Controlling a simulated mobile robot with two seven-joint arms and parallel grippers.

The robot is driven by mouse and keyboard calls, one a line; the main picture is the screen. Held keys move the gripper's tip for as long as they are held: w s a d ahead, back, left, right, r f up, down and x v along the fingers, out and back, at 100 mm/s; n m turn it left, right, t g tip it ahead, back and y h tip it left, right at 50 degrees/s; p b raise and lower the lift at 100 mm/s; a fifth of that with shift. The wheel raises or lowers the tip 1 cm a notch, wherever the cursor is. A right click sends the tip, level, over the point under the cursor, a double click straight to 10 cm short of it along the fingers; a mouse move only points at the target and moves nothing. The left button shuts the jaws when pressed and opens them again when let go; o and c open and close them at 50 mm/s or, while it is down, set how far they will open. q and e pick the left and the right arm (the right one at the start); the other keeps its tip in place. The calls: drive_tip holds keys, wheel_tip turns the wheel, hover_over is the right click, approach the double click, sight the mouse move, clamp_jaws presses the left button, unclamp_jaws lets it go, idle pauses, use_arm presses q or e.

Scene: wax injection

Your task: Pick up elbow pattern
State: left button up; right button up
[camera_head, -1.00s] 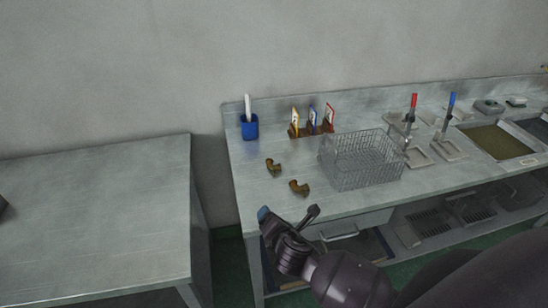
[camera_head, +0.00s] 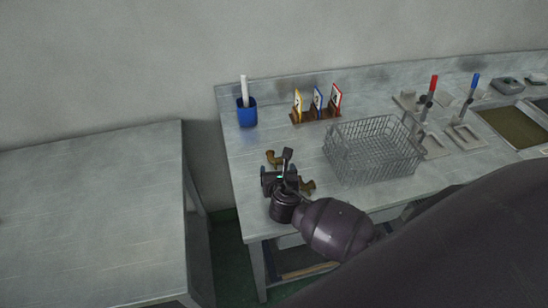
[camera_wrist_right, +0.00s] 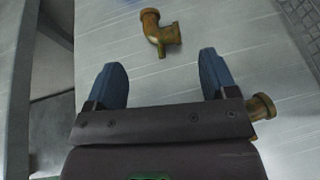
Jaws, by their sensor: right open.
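Two brown elbow patterns lie on the metal table. The farther elbow (camera_head: 273,158) is partly hidden by my gripper in the head view; in the right wrist view it (camera_wrist_right: 158,33) lies ahead of the fingers, slightly left of the gap's middle. The nearer elbow (camera_head: 308,186) sits just right of my gripper; in the right wrist view it (camera_wrist_right: 262,106) shows partly, beside the right finger. My right gripper (camera_head: 277,167) is open and empty above the table; its blue fingertips (camera_wrist_right: 163,78) are apart. My left gripper is not in view.
A wire basket (camera_head: 372,160) stands right of the elbows. A blue cup (camera_head: 247,114) with a white stick and a brown holder (camera_head: 316,115) with cards stand behind. Another metal table (camera_head: 90,215) is at left, across a gap.

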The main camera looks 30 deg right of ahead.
sight(277, 160)
drive_tip(key=shift+x, duration=1.15)
drive_tip(key=x, duration=0.3)
drive_tip(key=shift+w+d+r, duration=0.1)
drive_tip(key=shift+w+d, duration=0.3)
drive_tip(key=shift+w+d+f, duration=0.25)
drive_tip(key=shift+w+f, duration=0.05)
drive_tip(key=shift+w, duration=0.25)
drive_tip(key=c, duration=0.9)
